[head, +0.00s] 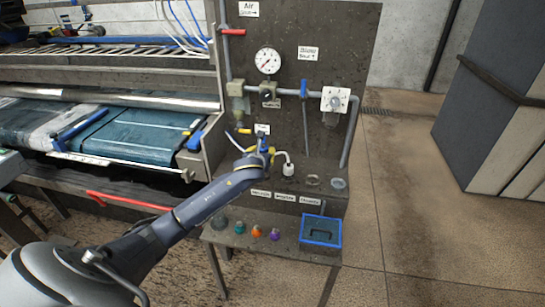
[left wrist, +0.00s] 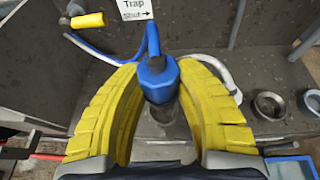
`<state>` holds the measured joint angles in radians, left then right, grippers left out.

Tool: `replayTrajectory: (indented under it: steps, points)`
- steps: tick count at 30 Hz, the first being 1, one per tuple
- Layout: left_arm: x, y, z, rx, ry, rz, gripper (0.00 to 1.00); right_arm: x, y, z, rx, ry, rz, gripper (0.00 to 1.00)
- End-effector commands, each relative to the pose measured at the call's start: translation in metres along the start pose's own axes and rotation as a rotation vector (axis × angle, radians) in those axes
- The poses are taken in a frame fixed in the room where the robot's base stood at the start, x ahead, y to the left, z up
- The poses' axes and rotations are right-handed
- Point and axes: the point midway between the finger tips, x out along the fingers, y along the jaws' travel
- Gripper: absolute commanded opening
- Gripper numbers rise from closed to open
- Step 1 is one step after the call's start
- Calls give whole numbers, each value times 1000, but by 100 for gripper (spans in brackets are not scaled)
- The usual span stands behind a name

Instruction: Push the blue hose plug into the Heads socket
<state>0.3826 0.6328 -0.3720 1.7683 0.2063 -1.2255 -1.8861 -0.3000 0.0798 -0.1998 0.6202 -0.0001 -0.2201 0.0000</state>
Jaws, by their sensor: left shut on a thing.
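The blue hose plug (left wrist: 158,80) is between the yellow fingers of my left gripper (left wrist: 160,105), which is shut on it. In the left wrist view a blue hose runs from it toward the upper left. In the head view my left gripper (head: 260,155) is over the left part of the dark bench. A grey fitting shows below the plug in the left wrist view; I cannot tell whether they touch. Two round sockets (head: 312,180) (head: 338,183) stand open to the right. The small bench labels (head: 285,197) are too blurred to tell which is Heads. My right gripper is out of view.
A panel (head: 330,50) with a gauge (head: 268,61), valves and pipes rises behind the bench. A white hose (left wrist: 215,68) curves close around the right finger. A blue-rimmed tray (head: 320,244) and small coloured caps (head: 257,231) sit on the lower shelf.

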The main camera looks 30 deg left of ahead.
Motion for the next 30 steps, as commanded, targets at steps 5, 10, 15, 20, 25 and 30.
replayTrajectory:
  steps: [5,10,15,20,25,30]
  points:
    - [14,5,-6,1,-1,-2,0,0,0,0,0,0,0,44]
    - [17,-2,-8,7,0,-19,0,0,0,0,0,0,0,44]
    - [20,-3,-18,7,0,-20,0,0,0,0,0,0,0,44]
    - [24,-2,-28,8,1,-19,0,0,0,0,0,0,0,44]
    - [27,-2,-36,7,0,-19,0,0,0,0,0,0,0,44]
    - [29,-2,-40,7,-1,-20,0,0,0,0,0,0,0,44]
